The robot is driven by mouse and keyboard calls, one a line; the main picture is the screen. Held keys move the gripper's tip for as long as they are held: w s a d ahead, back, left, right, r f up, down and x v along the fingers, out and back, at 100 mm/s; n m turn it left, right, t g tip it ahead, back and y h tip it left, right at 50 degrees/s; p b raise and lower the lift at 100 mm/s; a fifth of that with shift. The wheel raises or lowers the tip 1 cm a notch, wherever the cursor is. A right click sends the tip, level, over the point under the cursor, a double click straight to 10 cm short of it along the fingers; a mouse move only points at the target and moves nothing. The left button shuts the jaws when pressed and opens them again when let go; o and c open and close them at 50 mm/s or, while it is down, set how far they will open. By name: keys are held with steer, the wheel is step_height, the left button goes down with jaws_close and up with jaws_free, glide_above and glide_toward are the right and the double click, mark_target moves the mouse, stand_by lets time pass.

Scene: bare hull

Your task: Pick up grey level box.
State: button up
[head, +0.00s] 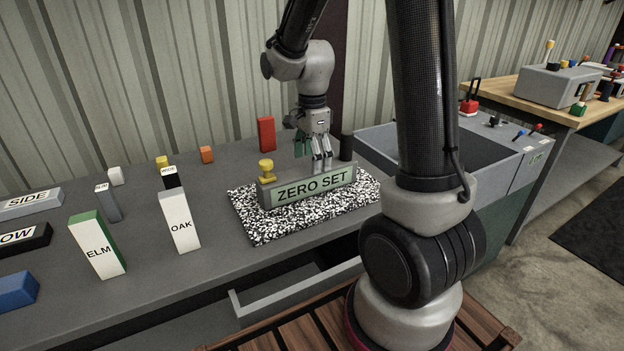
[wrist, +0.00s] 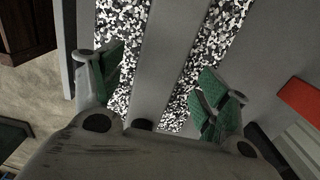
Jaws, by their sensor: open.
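The grey level box (head: 318,186) is a long bar with a green "ZERO SET" label on its front. It lies on a black-and-white speckled plate (head: 247,225) on the grey bench. A yellow knob (head: 266,169) stands at its left end. My gripper (head: 322,160) is over the right half of the box, pointing down, open and empty. In the wrist view the grey box (wrist: 163,60) runs between the two green-padded fingers of my gripper (wrist: 160,88), with speckled plate (wrist: 201,60) showing on both sides. Whether the fingertips reach below its top is unclear.
A red block (head: 266,134) stands behind the plate and a black cylinder (head: 346,148) stands close right of my gripper. Upright blocks marked OAK (head: 180,222) and ELM (head: 97,245) stand to the left.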

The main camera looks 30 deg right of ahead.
mark_target(311, 180)
step_height(311, 180, down, 8)
steer(key=shift+a+r, duration=0.1)
steer(key=shift+r, duration=0.15)
steer(key=c, duration=1.6)
steer(key=shift+r, duration=0.1)
